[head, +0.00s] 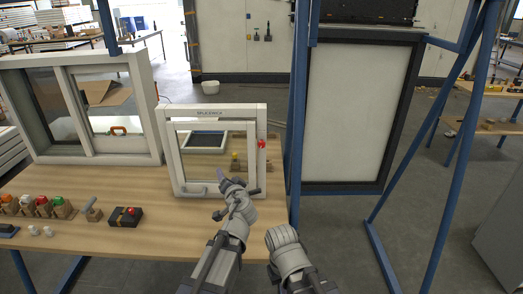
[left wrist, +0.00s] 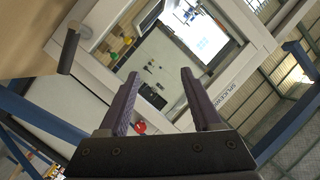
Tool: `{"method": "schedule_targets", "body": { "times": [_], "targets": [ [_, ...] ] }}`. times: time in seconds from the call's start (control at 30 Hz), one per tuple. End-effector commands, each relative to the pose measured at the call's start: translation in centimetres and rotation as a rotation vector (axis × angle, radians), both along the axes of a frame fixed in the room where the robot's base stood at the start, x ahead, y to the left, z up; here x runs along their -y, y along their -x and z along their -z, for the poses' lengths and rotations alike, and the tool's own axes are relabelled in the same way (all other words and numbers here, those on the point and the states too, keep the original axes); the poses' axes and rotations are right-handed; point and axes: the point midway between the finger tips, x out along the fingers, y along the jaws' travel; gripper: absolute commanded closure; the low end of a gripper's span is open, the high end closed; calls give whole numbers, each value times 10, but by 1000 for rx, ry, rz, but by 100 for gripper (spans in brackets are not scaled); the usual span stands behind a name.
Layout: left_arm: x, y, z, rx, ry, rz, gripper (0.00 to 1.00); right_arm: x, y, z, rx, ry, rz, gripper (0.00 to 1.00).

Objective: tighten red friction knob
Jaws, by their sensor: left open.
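The red friction knob (head: 262,143) is on the right side of a small white-framed window (head: 176,150) that stands on the wooden bench.
A larger sliding window (head: 62,112) stands at the left of the bench (head: 150,237). Several coloured buttons on wooden blocks (head: 42,207) and a black box with a red button (head: 126,216) lie front left. A blue post (head: 297,110) rises right of the small window.

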Motion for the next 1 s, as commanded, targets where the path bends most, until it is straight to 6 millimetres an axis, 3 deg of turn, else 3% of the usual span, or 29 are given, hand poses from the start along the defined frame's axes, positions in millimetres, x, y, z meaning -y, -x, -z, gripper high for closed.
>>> {"method": "schedule_targets", "body": {
  "times": [0.03, 0.1, 0.2, 0.3, 0.67, 1.0],
  "targets": [
    [25, -11, -14, 52, -46, 75, 34, 0, 0, 0, 0, 0, 0, 100],
    [53, -19, -28, 108, -101, 166, 34, 0, 0, 0, 0, 0, 0, 100],
    [86, -24, -41, 157, -158, 265, 34, 0, 0, 0, 0, 0, 0, 100],
    [104, -26, -46, 181, -192, 325, 34, 0, 0, 0, 0, 0, 0, 100],
    [114, -31, -48, 190, -206, 350, 34, 0, 0, 0, 0, 0, 0, 100],
    [122, -67, -48, 190, -206, 354, 34, 0, 0, 0, 0, 0, 0, 100]
  ]
}}
